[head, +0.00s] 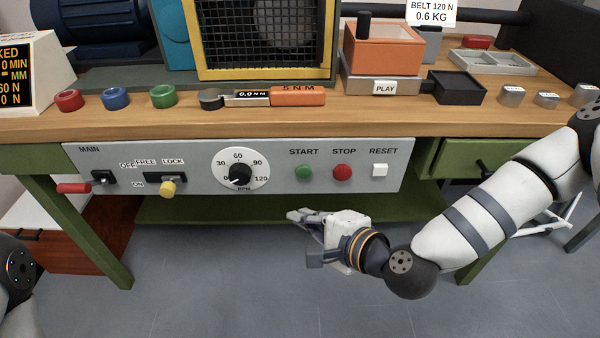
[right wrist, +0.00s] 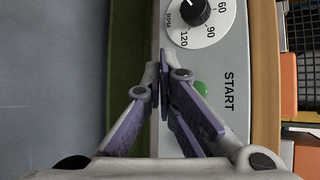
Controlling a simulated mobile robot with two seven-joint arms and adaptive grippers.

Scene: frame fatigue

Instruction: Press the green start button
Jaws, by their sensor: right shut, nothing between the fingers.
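The green start button (head: 303,172) sits on the grey control panel (head: 212,151) under the word START, left of the red stop button (head: 342,172). My right gripper (head: 292,216) is in front of the panel and below the start button in the head view. In the right wrist view, its fingertips (right wrist: 164,70) are together and empty, and the green button (right wrist: 201,88) shows just beside them, partly hidden by a finger. I cannot tell whether the fingers touch the panel. Only a part of my left arm shows at the left edge; its gripper is out of view.
The wooden bench top (head: 210,122) overhangs above, with tools and rings. The floor below is clear.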

